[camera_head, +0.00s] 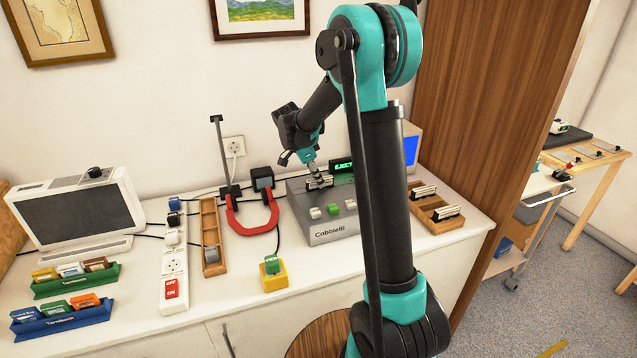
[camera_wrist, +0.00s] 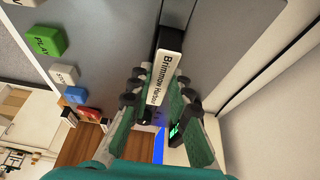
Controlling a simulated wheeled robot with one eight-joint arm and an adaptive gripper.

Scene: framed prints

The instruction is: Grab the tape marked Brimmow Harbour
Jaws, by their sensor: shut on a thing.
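The tape marked Brimmow Harbour (camera_wrist: 166,70) shows its white label in the wrist view, between my fingers. My gripper (camera_wrist: 160,88) is shut on it; in the head view my gripper (camera_head: 317,174) is over the top of the grey Cobblefil deck (camera_head: 328,232). The tape's far end lies at a dark slot in the deck's top. I cannot tell how deep it sits there.
A wooden rack (camera_head: 436,226) with two tapes stands right of the deck.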

